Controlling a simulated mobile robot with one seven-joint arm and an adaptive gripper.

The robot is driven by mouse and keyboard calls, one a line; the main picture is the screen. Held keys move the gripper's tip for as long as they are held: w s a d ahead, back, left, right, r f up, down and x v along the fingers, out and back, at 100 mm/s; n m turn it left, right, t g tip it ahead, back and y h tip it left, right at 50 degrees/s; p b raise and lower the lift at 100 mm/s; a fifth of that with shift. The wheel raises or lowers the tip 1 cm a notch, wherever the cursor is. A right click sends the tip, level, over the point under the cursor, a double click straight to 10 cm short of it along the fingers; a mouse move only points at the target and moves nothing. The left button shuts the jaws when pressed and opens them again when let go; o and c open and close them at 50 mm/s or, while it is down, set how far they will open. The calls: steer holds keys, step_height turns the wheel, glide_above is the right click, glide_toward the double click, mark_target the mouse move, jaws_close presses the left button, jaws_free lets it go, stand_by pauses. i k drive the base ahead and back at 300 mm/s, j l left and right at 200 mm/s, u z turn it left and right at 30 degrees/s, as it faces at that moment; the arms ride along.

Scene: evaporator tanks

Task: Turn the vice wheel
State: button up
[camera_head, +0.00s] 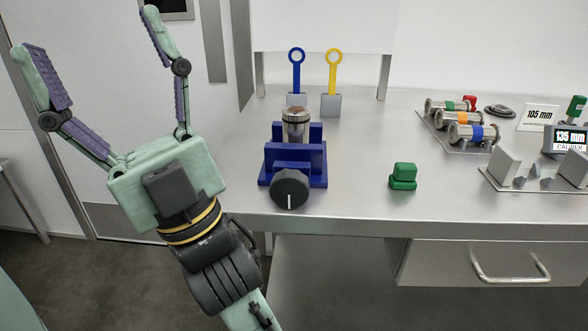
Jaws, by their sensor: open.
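The blue vice (318,160) stands on the steel table near its front edge. Its black wheel (289,188) faces the front, with a white line pointing straight down from its middle. A metal cylinder (296,125) with a brownish top stands upright between the vice jaws. My gripper (80,28) is raised at the left, to the left of the table, with its two fingers spread wide and empty. It is well apart from the vice and the wheel.
Behind the vice stand a blue ring tool (296,75) and a yellow ring tool (334,75) in grey blocks. A green block (403,176) lies right of the vice. Banded cylinders (470,132) and a caliber display (570,138) are at the right. The table front between vice and green block is clear.

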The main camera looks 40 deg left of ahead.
mark_target(289, 189)
steer(key=k+j+z, duration=0.35)
steer(key=k+j, duration=0.25)
steer(key=k+j+z, duration=0.35)
steer(key=k+j, duration=0.3)
